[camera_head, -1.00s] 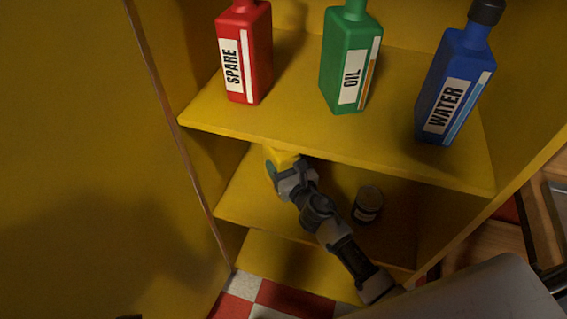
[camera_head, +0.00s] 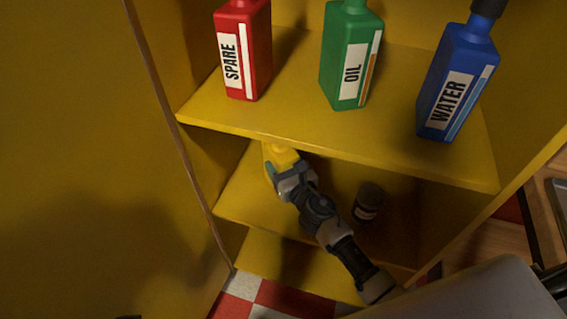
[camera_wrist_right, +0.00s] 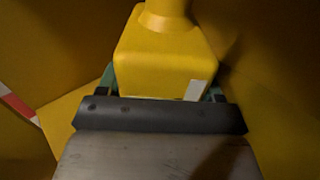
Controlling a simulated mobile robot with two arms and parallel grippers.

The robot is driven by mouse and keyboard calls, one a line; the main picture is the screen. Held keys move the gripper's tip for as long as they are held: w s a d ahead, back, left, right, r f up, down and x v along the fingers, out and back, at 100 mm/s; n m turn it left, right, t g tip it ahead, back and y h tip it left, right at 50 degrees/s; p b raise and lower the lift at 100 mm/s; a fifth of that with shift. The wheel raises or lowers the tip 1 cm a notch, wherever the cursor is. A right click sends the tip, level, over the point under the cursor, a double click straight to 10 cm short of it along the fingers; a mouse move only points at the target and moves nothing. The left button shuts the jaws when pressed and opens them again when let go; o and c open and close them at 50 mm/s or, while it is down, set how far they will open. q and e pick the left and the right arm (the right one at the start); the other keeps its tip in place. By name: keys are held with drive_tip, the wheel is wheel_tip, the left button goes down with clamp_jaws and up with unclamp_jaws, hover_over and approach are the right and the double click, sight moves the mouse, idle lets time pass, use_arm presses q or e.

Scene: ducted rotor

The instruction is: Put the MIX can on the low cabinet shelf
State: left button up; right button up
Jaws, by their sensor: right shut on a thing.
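A yellow can (camera_head: 283,158) is in my right gripper (camera_head: 278,174), at the left part of the low cabinet shelf (camera_head: 240,195). The right wrist view shows the can (camera_wrist_right: 165,62) upright between the jaws, with its neck at the top and a corner of a white label; no lettering can be read. My right gripper (camera_wrist_right: 165,92) is shut on it. The shelf above hides part of the space over the can. I cannot tell whether its base touches the low shelf. My left gripper is not in view.
A dark jar (camera_head: 368,201) stands on the low shelf, right of my right arm. The upper shelf (camera_head: 300,130) overhangs and holds a red SPARE bottle (camera_head: 243,50), a green OIL bottle (camera_head: 350,55) and a blue WATER bottle (camera_head: 455,85). Cabinet walls close both sides.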

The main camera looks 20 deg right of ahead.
drive_tip(key=o, duration=1.1)
drive_tip(key=shift+f, duration=0.1)
drive_tip(key=shift+o, duration=0.3)
drive_tip(key=s+d, duration=0.2)
drive_tip(key=s, duration=0.8)
drive_tip(key=shift+r, duration=0.25)
idle(0.4)
idle(0.5)
